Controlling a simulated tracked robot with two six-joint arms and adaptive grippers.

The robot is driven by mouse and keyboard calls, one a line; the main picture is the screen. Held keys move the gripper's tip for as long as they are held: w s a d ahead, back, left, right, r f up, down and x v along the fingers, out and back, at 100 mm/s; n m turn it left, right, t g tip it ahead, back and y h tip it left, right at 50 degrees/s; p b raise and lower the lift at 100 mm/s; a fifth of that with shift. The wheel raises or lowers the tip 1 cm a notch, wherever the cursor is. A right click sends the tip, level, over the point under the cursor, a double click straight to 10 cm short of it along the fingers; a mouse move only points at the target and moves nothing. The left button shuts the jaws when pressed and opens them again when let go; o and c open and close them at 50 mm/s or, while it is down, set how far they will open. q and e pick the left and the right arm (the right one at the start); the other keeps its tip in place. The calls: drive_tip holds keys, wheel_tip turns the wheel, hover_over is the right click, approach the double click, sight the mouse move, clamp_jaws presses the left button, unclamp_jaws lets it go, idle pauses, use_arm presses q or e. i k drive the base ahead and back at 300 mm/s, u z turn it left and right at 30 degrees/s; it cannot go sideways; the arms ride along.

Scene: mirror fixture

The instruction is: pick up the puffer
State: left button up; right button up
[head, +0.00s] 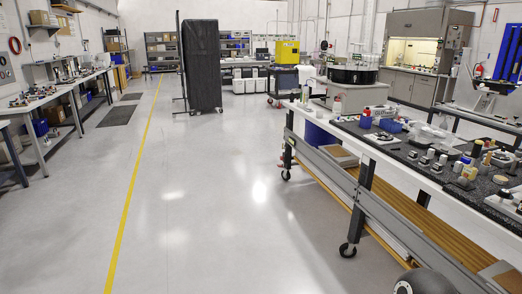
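I cannot pick out the puffer for certain. Many small items stand on the dark-topped workbench (345,131) at the right, too small to name surely. Among them are a bottle with a red part (366,118), a white bottle (337,106), a blue tray (390,125) and several small bottles or jars, one of them yellowish (472,174).
A wide floor (215,200) with a yellow line (134,180) is clear. A dark covered rack (201,65) stands farther back. Another cluttered bench (40,102) is at the left.

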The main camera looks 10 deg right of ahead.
sight(443, 126)
drive_tip(key=z, duration=0.2)
drive_tip(key=i, duration=1.4)
drive_tip(key=z, duration=0.7)
drive_tip(key=i, duration=1.55)
drive_tip(key=z, duration=0.7)
drive_tip(key=i, duration=0.45)
drive_tip(key=z, duration=0.1)
